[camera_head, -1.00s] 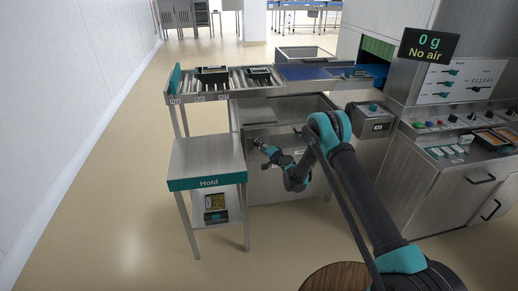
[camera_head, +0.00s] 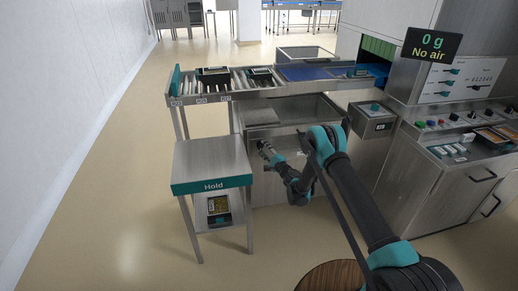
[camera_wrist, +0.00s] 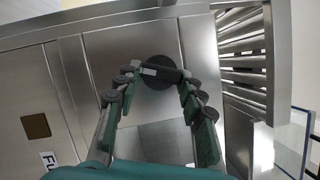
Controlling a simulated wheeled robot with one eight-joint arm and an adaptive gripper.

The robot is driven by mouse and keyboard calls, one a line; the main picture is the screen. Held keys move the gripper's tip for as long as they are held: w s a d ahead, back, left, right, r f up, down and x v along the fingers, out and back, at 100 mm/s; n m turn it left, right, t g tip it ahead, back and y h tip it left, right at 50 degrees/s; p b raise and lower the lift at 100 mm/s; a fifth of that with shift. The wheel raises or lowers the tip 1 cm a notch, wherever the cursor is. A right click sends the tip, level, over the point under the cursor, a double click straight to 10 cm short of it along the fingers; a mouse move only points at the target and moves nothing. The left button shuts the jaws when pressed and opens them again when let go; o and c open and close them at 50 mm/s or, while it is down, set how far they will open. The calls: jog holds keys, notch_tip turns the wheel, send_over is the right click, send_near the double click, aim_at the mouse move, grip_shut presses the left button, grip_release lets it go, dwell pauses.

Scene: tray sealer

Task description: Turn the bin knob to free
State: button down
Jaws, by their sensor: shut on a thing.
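The bin knob (camera_wrist: 157,82) is a dark round disc with a bar handle across it, bearing a pale mark near its left end in the wrist view. It sits on a steel panel. My gripper (camera_wrist: 160,75) has one finger at each end of the bar and is shut on it. In the head view my gripper (camera_head: 264,147) is at the front of the steel bin cabinet (camera_head: 270,190), below the roller conveyor, and hides the knob there. The bar lies nearly level across the wrist picture. I cannot read any position labels around the knob.
The Hold table (camera_head: 213,160) stands close to the left of my gripper. The roller conveyor (camera_head: 228,95) with dark trays runs above and behind. A control console (camera_head: 455,150) stands at the right. Open floor (camera_head: 110,200) lies at the left.

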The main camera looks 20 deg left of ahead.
dwell(0.6)
jog(key=c, duration=0.9)
grip_release()
jog(key=shift+r, duration=0.1)
